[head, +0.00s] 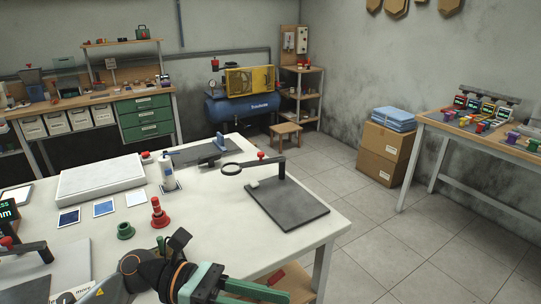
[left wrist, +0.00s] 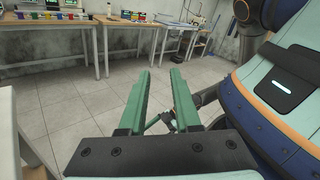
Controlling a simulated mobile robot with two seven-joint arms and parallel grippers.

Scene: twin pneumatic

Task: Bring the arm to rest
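My left gripper (head: 262,295) is at the bottom of the head view, over the near edge of the white table (head: 200,254). Its green fingers point right. In the left wrist view my left gripper (left wrist: 163,82) shows two parallel green fingers with a clear gap and nothing between their tips. Bare floor lies beyond the tips, and my own body is close on the right. My right gripper is in neither view.
On the white table are a red cone-shaped piece (head: 159,214), a green ring (head: 125,231), a white bottle (head: 168,173) and a dark plate stand with a magnifier (head: 288,205). A side table (head: 480,137) holds coloured items at right. Floor between is clear.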

